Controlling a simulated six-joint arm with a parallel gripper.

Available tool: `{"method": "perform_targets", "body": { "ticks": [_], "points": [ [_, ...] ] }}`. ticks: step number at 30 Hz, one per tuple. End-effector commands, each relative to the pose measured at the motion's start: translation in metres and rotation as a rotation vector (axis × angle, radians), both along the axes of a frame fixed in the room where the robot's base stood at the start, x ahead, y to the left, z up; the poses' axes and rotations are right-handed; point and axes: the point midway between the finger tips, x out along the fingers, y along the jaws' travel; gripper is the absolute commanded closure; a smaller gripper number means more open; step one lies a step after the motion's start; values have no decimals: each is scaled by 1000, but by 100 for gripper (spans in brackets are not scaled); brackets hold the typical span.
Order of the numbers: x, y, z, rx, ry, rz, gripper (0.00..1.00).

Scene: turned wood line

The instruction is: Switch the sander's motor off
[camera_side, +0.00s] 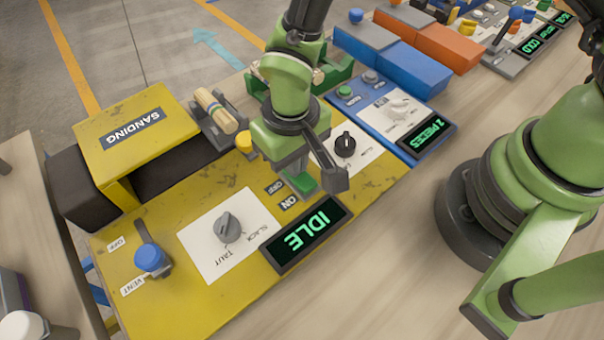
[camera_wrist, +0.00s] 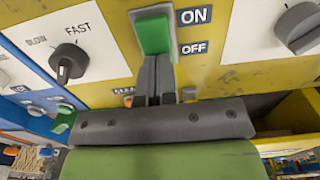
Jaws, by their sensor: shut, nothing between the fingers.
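The yellow sander (camera_side: 160,315), labelled SANDING, has a display (camera_side: 308,233) reading IDLE. Its green rocker switch (camera_side: 304,183) sits beside ON and OFF labels. In the wrist view the green rocker (camera_wrist: 153,34) is close up, with the ON label (camera_wrist: 195,15) by its far part and the OFF label (camera_wrist: 193,48) by its near part. My gripper (camera_wrist: 158,68) is shut and empty, with its fingertips at the near, OFF-side end of the switch; I cannot tell whether they touch it. In the side view my gripper (camera_side: 297,170) partly hides the switch area.
A black speed knob (camera_side: 345,146) and a grey SLACK/TAUT knob (camera_side: 228,226) flank the switch. A blue VENT lever (camera_side: 149,258) stands at the left, and a yellow button (camera_side: 245,143) behind. A blue panel (camera_side: 447,125) reads 2 PIECES. The bench in front is clear.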

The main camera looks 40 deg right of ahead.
Motion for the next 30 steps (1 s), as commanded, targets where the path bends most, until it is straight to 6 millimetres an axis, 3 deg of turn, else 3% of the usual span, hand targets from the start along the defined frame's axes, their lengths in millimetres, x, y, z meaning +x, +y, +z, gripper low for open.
{"method": "perform_targets", "body": {
  "ticks": [30],
  "points": [
    [0, 0, 70, 0, -1, 0, 100]
  ]
}}
